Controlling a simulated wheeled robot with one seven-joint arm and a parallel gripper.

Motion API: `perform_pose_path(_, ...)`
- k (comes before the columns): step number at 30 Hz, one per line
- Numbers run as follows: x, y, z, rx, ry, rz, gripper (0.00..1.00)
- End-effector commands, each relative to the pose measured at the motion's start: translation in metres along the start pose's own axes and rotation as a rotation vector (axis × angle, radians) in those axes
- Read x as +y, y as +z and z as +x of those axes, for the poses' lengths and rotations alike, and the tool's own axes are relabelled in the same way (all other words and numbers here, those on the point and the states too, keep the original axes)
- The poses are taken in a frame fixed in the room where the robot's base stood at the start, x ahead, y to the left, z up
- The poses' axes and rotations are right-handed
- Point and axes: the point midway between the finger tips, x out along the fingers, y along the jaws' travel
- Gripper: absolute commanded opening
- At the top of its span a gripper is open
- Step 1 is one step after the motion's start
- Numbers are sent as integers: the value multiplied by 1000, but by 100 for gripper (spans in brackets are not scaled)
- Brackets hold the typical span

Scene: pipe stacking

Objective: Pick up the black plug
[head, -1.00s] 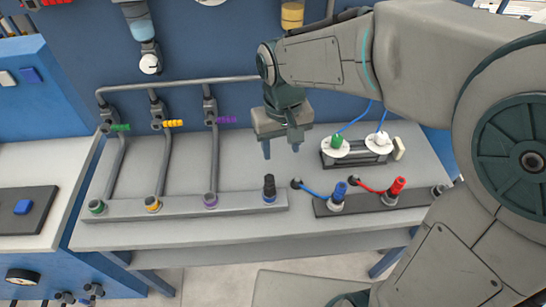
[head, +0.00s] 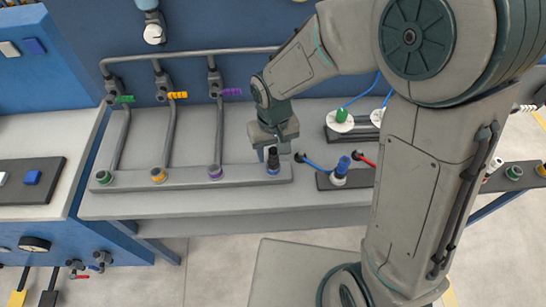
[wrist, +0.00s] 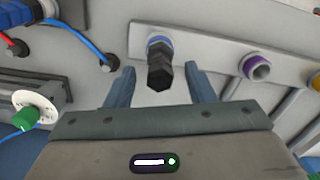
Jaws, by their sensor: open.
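The black plug (head: 273,157) stands upright in a blue-ringed socket at the right end of the grey rail (head: 120,184) on the bench. In the wrist view the plug (wrist: 159,70) shows between the two blue fingers, with its blue ring (wrist: 158,41) at its base. My gripper (head: 271,152) is open just above and around the plug's top; the wrist view shows clear gaps between the plug and both fingers of the gripper (wrist: 160,84). I cannot tell how far down the fingers reach.
Green, yellow and purple-ringed sockets (head: 215,172) line the rail to the left, with grey pipes behind. To the right, a dark rail holds a blue plug (head: 342,166) with a blue cable. A white disc with a green plug (head: 341,116) stands behind it.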

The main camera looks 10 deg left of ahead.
Motion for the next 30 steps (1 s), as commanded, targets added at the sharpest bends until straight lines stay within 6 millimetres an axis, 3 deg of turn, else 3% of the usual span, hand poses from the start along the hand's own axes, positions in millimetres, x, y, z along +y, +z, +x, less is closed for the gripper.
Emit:
perform_pose_path(6, 0, 1, 23, -2, 1, 0, 49)
perform_pose_path(14, 0, 0, 25, 1, 0, 1, 49)
perform_pose_path(19, 0, 0, 25, 0, 0, 1, 2)
perform_pose_path(30, 0, 0, 22, 2, 0, 1, 0)
